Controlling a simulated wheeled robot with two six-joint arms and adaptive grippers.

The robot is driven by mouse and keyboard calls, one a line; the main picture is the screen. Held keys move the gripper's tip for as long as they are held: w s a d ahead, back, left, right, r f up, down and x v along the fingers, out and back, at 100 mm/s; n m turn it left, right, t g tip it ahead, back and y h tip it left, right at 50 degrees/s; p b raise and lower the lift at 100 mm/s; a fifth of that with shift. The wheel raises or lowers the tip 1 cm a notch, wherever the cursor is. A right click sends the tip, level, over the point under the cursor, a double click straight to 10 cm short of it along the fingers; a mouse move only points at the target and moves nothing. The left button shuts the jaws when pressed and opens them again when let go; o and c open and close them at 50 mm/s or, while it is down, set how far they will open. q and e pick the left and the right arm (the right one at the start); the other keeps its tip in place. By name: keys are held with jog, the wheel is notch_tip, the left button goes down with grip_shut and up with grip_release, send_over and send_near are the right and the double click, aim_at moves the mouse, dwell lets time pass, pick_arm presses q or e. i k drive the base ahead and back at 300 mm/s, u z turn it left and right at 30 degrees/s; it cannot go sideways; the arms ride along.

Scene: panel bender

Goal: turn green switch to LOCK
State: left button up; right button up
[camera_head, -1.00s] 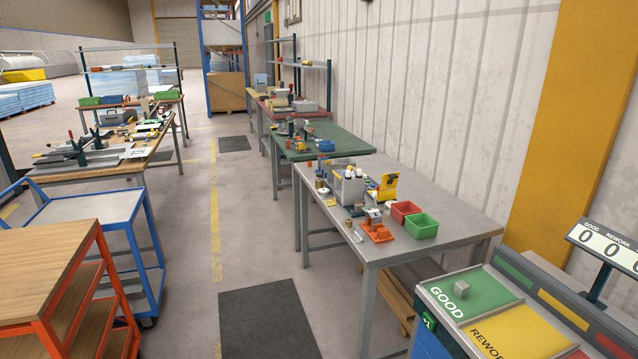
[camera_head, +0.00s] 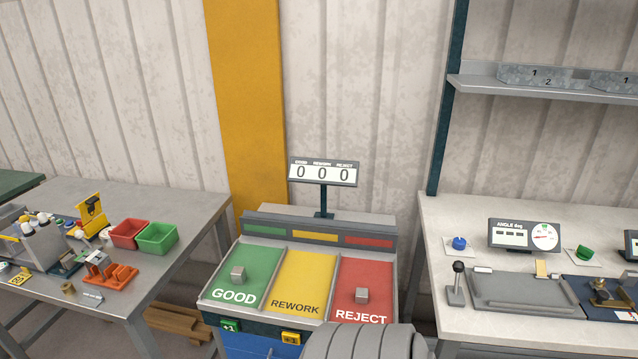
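A green switch knob (camera_head: 584,252) sits on a small pale plate on the white bench at the right; its label is too small to read. A blue knob (camera_head: 459,243) on a similar plate is farther left on the same bench. Neither of my grippers is in view. A grey rounded part at the bottom centre is probably my own arm.
A sorting station with a green GOOD panel (camera_head: 247,275), yellow REWORK panel (camera_head: 300,283) and red REJECT panel (camera_head: 362,290) stands in the middle. The white bench (camera_head: 450,215) holds an angle display (camera_head: 524,236) and a black-knobbed lever (camera_head: 457,284). A grey table (camera_head: 190,215) stands left.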

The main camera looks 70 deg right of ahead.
aim_at(584, 253)
jog(key=z, duration=4.7)
